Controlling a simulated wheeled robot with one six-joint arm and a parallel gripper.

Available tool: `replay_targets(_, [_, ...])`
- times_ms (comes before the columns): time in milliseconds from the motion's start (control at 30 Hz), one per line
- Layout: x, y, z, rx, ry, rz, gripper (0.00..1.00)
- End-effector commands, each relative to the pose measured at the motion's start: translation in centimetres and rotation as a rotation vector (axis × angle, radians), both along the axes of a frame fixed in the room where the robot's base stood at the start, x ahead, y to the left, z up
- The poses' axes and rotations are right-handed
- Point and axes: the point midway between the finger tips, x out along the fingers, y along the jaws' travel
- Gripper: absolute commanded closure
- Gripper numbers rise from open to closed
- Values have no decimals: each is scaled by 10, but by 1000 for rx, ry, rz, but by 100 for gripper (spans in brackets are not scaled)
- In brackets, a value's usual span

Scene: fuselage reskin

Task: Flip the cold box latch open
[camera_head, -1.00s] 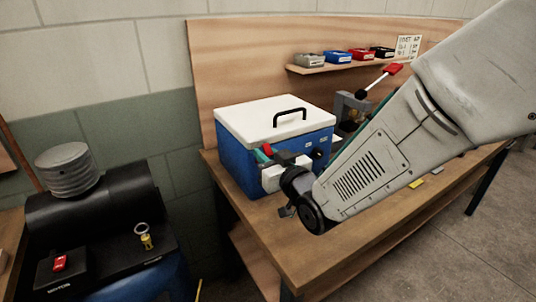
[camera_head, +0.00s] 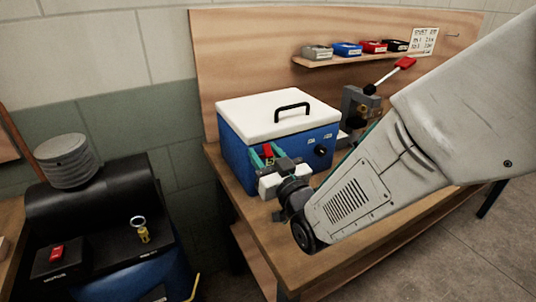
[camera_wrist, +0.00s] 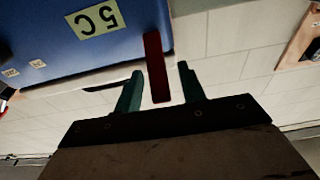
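The cold box is a blue box with a white lid (camera_head: 262,108) and a black handle, shut on the workbench. Its red latch (camera_head: 267,151) is on the front face and also shows in the wrist view (camera_wrist: 156,66) as a dark red bar hanging past the box edge. My gripper (camera_head: 266,158) is at the box front. In the wrist view its two green fingers (camera_wrist: 160,70) stand open on either side of the latch, with a gap visible on both sides. The latch reaches in between the fingers. I cannot tell whether anything touches.
A black dial (camera_head: 320,151) is on the box front, right of the latch. A device with a red-handled lever (camera_head: 405,63) stands behind my arm. Small bins (camera_head: 347,49) sit on the shelf above. A black machine (camera_head: 95,205) is at the left, apart from the wooden bench.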

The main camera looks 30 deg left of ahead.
Motion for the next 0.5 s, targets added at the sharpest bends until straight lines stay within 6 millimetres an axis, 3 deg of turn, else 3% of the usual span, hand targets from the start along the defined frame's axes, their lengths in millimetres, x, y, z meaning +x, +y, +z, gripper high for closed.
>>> replay_targets(267, [-4, -8, -2, -1, 1, -1, 60])
replay_targets(500, [-24, -42, -9, -2, 1, -1, 60])
